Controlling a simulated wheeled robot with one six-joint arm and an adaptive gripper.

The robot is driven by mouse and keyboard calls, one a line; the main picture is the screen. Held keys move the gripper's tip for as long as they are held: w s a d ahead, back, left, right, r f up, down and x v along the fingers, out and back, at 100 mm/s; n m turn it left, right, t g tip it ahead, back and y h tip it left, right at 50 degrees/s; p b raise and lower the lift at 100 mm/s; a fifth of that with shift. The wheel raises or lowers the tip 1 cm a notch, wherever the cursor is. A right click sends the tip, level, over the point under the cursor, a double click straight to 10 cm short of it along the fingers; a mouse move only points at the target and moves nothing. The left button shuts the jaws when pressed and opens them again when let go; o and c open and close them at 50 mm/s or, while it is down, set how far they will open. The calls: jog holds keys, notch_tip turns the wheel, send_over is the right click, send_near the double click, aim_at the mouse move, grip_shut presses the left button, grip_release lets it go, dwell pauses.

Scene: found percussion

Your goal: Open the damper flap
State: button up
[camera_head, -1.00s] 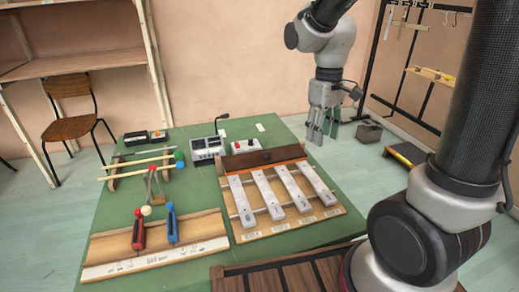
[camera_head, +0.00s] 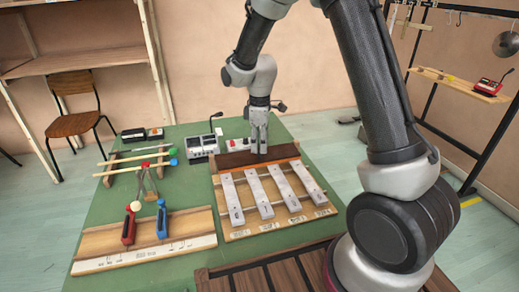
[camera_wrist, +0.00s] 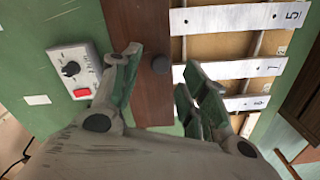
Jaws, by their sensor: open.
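The damper flap is a dark reddish-brown wooden board (camera_head: 232,159) across the back end of a set of metal bars (camera_head: 257,195). It lies down flat. In the wrist view the flap (camera_wrist: 137,20) carries a small dark round knob (camera_wrist: 160,64). My gripper (camera_head: 258,150) points down over the flap and hides part of it in the head view. In the wrist view my gripper (camera_wrist: 158,75) is open, with its fingers on either side of the knob and nothing between them touching it that I can see. The height above the knob is unclear.
A grey control box (camera_head: 203,147) stands left of the flap. A white box with a dial and red button (camera_wrist: 75,70) is close beside my left finger. Mallets (camera_head: 135,160) and red and blue clackers (camera_head: 161,222) lie further left on the green table (camera_head: 110,205).

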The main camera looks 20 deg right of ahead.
aim_at(258, 154)
jog(key=shift+f, duration=1.5)
grip_shut()
